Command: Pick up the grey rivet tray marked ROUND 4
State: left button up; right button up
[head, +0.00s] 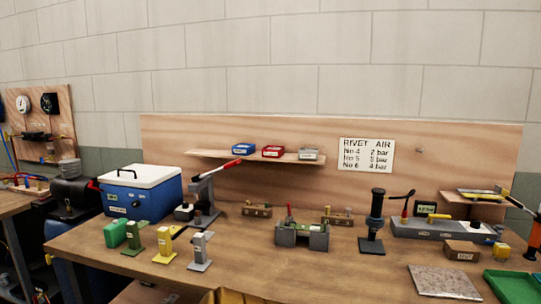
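A small grey tray (308,154) sits at the right end of the wooden wall shelf (222,156). A red tray (273,151) is left of it, and a blue tray (243,149) is further left. Each has a pale label on its front, too small to read, so I cannot confirm which says ROUND 4. The trays stand apart from each other. Neither of my grippers is in view.
Below the shelf, the bench (240,262) holds a lever press (203,200), a grey fixture (302,234) and a black upright tool (373,222). A blue cooler (141,190) stands left. A pressure sign (366,154) hangs right of the shelf. The front middle of the bench is mostly clear.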

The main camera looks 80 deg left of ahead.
aim_at(307, 154)
jog(key=u, duration=2.75)
